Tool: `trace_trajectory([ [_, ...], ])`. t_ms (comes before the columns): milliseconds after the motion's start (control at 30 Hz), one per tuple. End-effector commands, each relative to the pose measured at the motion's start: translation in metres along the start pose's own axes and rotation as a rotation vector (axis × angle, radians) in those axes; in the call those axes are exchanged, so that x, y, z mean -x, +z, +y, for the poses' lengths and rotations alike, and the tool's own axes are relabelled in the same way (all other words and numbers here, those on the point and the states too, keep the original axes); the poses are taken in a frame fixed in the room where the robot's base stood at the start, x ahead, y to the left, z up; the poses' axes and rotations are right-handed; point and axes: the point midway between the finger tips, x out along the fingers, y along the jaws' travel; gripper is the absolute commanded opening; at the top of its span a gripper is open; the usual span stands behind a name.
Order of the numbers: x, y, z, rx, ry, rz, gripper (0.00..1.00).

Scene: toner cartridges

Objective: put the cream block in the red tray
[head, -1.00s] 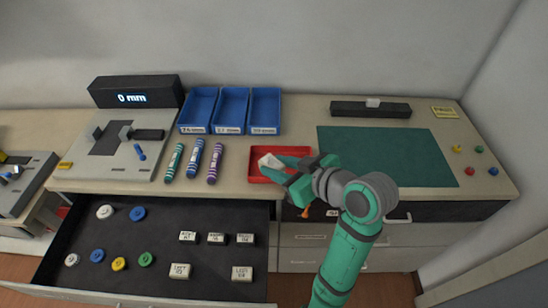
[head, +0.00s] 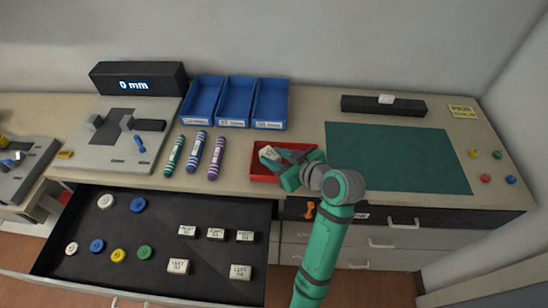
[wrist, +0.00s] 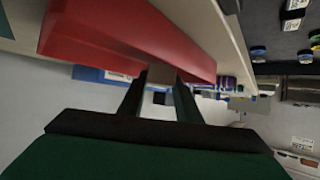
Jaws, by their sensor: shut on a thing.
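The cream block (head: 268,153) is at the left part of the red tray (head: 262,175) in the head view. My gripper (head: 275,161) is shut on it, with the green fingers reaching in from the right. The block also shows between the dark fingertips in the wrist view (wrist: 160,74). The red tray fills the upper part of that view (wrist: 120,32). The block looks tilted, and I cannot tell whether it touches the tray floor. My gripper hides part of the tray.
Three marker-like sticks (head: 196,155) lie left of the tray, with blue bins (head: 236,101) behind. A green mat (head: 395,158) lies to the right. An open drawer (head: 150,220) with discs and labelled blocks is at front left. A measuring device (head: 120,140) stands at the left.

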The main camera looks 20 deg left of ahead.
Motion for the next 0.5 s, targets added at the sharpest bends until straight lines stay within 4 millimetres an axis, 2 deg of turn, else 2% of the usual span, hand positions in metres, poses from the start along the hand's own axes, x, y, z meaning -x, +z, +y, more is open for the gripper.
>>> trace_trajectory([
  [100, -0.0051, 0.0115, 0.0005, -0.002, 0.001, -0.001, 0.09],
  [467, -0.0062, 0.0142, 0.0016, -0.001, 0.004, 0.0, 0.09],
  [500, -0.006, 0.0139, 0.0017, 0.0, 0.004, 0.0, 0.38],
])
